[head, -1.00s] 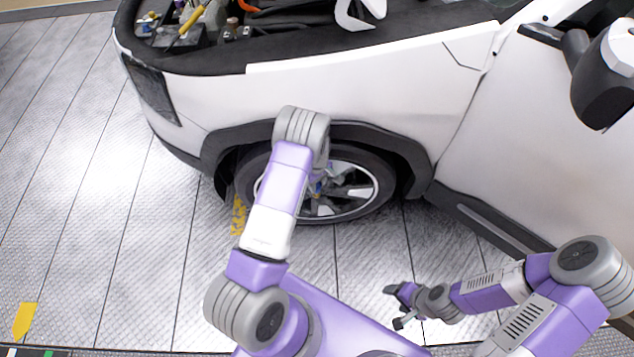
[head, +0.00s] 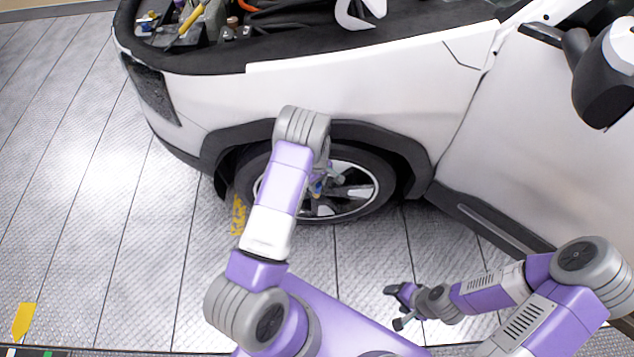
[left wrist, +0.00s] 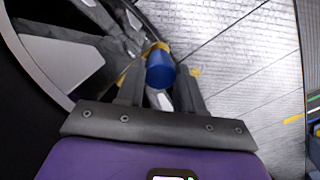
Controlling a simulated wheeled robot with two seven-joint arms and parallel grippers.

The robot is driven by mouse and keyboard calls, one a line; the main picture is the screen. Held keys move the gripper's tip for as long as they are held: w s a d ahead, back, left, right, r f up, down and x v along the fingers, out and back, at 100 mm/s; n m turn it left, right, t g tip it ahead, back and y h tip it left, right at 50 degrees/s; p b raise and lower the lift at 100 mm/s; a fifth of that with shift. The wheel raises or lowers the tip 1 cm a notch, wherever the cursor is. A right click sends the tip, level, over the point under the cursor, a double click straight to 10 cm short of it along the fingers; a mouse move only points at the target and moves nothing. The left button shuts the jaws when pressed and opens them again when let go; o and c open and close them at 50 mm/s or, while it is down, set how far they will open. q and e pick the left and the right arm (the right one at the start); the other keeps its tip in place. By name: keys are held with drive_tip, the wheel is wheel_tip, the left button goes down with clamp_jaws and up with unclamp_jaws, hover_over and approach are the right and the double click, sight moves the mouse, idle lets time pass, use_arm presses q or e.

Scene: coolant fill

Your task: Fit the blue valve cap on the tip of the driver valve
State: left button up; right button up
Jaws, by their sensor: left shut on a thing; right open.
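The blue valve cap (left wrist: 160,70) is between the fingertips of my left gripper (left wrist: 160,78) in the left wrist view, and the gripper is shut on it. In the head view a small blue patch (head: 316,189) shows at this gripper, in front of the front wheel (head: 356,205); my own arm hides most of it. The wheel's grey spokes and rim also show in the left wrist view (left wrist: 60,60). I cannot make out the valve tip or whether the cap touches it. My right gripper (head: 397,307) is open and empty, low at the right.
The white car body (head: 380,85) and dark wheel arch (head: 385,135) stand close above the wheel. The engine bay (head: 220,25) is open at the top. The metal floor (head: 90,190) is clear at the left, with yellow markings (head: 238,215) beside the tyre.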

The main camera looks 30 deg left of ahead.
sight(317, 184)
use_arm(q)
drive_tip(key=shift+f+b, duration=0.85)
drive_tip(key=shift+f, duration=0.3)
drive_tip(key=o, duration=0.9)
drive_tip(key=shift+r, duration=0.1)
drive_tip(key=shift+r, duration=0.1)
wheel_tip(317, 184, up, 7)
drive_tip(key=p, duration=0.2)
drive_tip(key=shift+r+p, duration=0.2)
drive_tip(key=shift+p, duration=0.15)
